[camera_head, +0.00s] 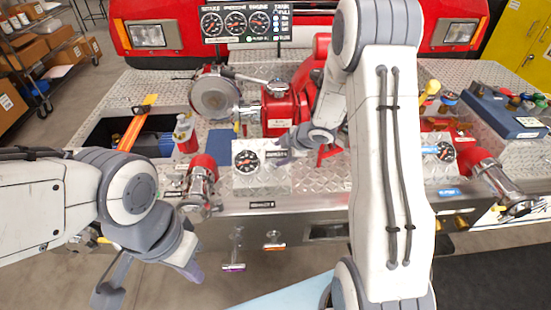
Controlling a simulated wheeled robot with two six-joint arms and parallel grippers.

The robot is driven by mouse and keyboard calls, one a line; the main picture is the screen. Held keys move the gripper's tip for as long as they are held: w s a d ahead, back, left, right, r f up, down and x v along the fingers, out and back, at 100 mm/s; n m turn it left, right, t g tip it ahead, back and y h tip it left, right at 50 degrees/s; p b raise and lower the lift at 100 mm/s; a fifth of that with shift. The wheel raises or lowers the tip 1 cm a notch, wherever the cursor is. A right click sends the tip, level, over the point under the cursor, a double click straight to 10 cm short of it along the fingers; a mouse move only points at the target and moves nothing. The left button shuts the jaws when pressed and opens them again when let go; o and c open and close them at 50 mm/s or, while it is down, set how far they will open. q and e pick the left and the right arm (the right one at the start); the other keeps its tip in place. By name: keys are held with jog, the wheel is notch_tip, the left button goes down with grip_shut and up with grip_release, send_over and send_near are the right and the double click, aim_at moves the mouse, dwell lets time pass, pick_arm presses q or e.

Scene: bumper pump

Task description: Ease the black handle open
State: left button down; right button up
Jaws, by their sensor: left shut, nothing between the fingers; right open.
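I cannot clearly make out a black handle; part of the pump panel is hidden behind my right arm. The red pump (277,115) sits mid-bumper, with a silver lever (250,79) on top and a round metal cap (214,97) at its left. My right gripper (283,145) is open over the small panel, just right of a black-faced gauge (246,160). Whether it touches anything there cannot be told. My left gripper (190,270) is shut and empty, low in front of the bumper, left of the purple-tipped pull (234,267).
A red-and-chrome outlet (201,182) juts from the bumper at left, another (493,178) at right. An orange-pull valve (274,242) hangs below the bumper edge. A blue case (506,112) lies at far right. The floor at lower left is mostly clear.

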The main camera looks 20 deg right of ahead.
aim_at(277, 155)
jog(key=shift+x, duration=2.15)
grip_shut()
